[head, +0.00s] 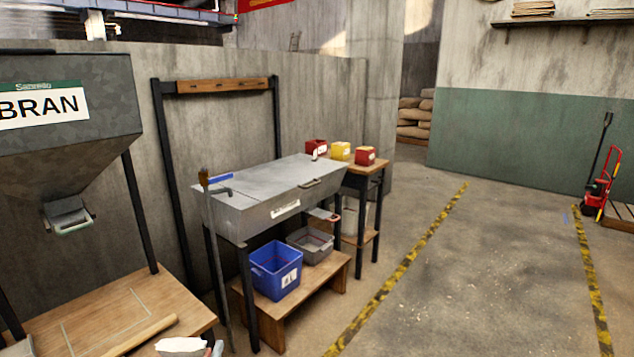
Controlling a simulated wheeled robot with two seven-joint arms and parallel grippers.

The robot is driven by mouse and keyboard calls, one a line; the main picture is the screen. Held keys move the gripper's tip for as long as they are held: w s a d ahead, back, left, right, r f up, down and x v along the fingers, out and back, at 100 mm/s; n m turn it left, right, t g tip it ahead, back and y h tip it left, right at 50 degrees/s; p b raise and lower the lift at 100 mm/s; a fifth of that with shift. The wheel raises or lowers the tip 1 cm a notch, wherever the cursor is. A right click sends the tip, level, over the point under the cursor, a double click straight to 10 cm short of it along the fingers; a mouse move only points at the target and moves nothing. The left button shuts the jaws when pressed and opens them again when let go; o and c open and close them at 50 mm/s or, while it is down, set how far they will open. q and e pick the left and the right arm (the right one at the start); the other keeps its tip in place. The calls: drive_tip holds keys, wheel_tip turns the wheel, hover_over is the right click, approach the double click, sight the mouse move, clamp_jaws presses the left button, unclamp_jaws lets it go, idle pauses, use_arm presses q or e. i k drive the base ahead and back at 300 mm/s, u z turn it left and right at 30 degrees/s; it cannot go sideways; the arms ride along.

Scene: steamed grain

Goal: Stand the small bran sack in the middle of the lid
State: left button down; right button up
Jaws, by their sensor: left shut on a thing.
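The lid (265,185) is the broad grey top of a metal chest on black legs, left of the middle; it is shut, with a handle at its right end. A white, crumpled thing (181,345), which looks like the top of the small bran sack, shows at the bottom edge, in front of the wooden table. My left gripper (211,348) shows only as a sliver beside it and is shut on it; the lower part of both is cut off. They are nearer to me than the lid and apart from it. My right gripper is out of view.
A blue strip (220,178) lies at the lid's left end, near an upright pole. A bran hopper (62,120) hangs over the wooden table (150,297). Blue (275,270) and grey (311,246) bins sit below the chest.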

sight(287, 172)
drive_tip(key=z, duration=0.2)
drive_tip(key=i, duration=0.3)
drive_tip(key=z, duration=0.85)
drive_tip(key=i, duration=1.1)
drive_tip(key=z, duration=0.55)
drive_tip(key=i, duration=1.15)
drive_tip(key=u, duration=0.65)
drive_tip(key=i, duration=0.85)
drive_tip(key=u, duration=1.1)
drive_tip(key=i, duration=0.5)
drive_tip(key=u, duration=0.3)
